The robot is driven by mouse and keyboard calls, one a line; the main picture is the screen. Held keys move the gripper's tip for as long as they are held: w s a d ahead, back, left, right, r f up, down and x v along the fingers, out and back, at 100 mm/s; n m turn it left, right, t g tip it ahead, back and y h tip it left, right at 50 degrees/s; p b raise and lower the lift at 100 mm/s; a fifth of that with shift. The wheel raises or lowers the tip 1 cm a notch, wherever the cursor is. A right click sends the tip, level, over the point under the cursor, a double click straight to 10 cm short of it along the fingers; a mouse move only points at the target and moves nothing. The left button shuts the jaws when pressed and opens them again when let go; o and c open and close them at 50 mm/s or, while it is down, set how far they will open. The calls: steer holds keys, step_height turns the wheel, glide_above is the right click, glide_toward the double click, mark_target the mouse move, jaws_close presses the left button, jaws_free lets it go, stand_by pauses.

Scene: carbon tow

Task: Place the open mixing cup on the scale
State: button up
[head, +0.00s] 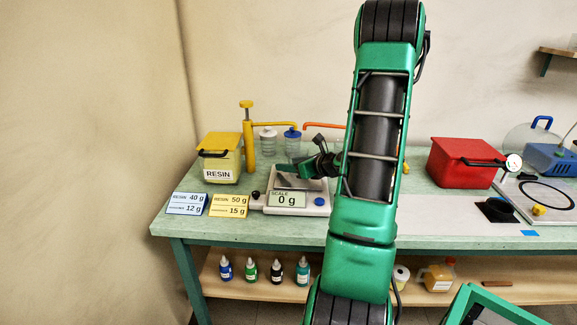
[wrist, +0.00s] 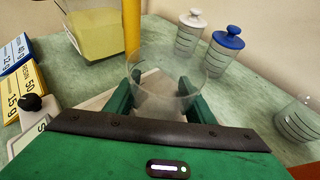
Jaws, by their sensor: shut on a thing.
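The clear, open mixing cup (wrist: 165,72) is between the two green fingers of my gripper (wrist: 155,92) in the wrist view, and my gripper is shut on it. The scale (head: 299,207) is on the bench, and its display reads 0 g. In the head view my gripper (head: 296,171) is over the scale, and the cup is hard to make out there. In the wrist view part of the pale scale (wrist: 98,101) shows behind and left of the fingers. The cup's base is hidden, so I cannot tell whether it touches the plate.
A yellow resin container (head: 219,162) with a yellow pump (head: 248,143) stands behind the scale's left side. White-lidded (head: 267,143) and blue-lidded (head: 292,146) jars stand behind it. Label cards (head: 187,204) are left. Another clear cup (wrist: 302,122) stands right in the wrist view.

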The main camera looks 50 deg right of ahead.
steer(key=shift+f, duration=0.15)
steer(key=o, duration=1)
steer(key=shift+s+r, duration=0.2)
steer(key=v, duration=1.1)
steer(key=shift+s+r, duration=0.1)
steer(key=shift+s, duration=0.2)
